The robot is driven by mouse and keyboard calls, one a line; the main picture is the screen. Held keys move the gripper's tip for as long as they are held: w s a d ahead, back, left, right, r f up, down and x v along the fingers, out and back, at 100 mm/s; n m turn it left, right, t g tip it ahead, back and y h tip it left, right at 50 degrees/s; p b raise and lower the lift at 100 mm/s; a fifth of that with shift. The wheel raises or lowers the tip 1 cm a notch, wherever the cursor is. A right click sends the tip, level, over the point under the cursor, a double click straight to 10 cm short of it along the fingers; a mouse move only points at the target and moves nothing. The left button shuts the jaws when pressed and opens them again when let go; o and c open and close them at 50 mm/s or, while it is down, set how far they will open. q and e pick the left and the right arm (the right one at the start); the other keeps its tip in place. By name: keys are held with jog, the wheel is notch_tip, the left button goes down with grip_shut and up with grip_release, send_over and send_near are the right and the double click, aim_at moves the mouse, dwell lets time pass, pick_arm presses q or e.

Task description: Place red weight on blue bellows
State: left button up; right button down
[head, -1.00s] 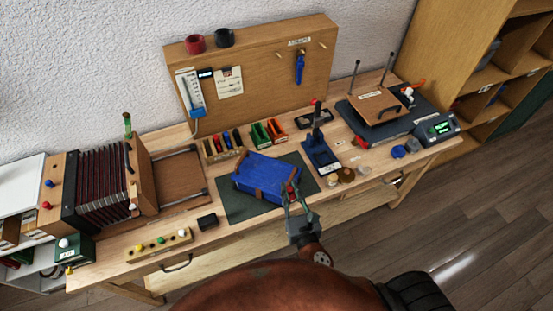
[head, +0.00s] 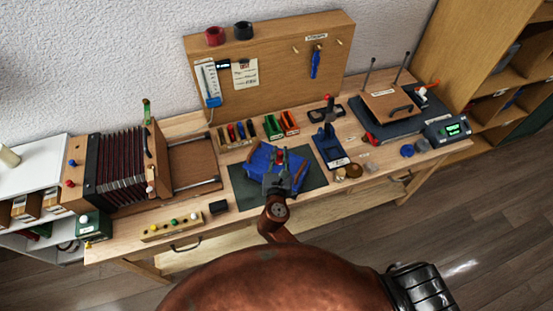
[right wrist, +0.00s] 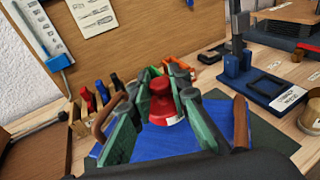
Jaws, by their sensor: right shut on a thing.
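The blue bellows (head: 260,159) with brown wooden edge pieces lies on a dark green mat at the middle of the workbench. Its blue surface also shows in the right wrist view (right wrist: 165,143). My right gripper (head: 282,164) is over the bellows. In the right wrist view its green fingers (right wrist: 162,100) are shut on the red weight (right wrist: 162,106), a small knobbed piece with a pale label, held upright. I cannot tell whether the weight touches the bellows. The gripper hides part of the bellows in the head view. My left gripper is not in view.
The accordion-like bellows box (head: 118,168) stands at the left. A block with coloured knobs (head: 172,226) lies at the front. Coloured racks (head: 280,125) stand behind, a blue stand (head: 329,148) at the right. The green mat (head: 240,190) is bare at its left front.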

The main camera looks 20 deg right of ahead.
jog(key=shift+w+a+f, duration=0.2)
jog(key=shift+w+f, duration=0.8)
jog(key=shift+f, duration=0.05)
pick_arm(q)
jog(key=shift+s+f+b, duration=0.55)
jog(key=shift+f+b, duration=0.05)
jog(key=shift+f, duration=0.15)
pick_arm(e)
jog(key=shift+w+f, duration=0.15)
jog(key=shift+f, duration=1.55)
jog(key=shift+f, duration=0.15)
jog(key=c, duration=1.8)
grip_release()
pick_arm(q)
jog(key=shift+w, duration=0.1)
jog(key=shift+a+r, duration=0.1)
pick_arm(e)
jog(key=v, duration=1.2)
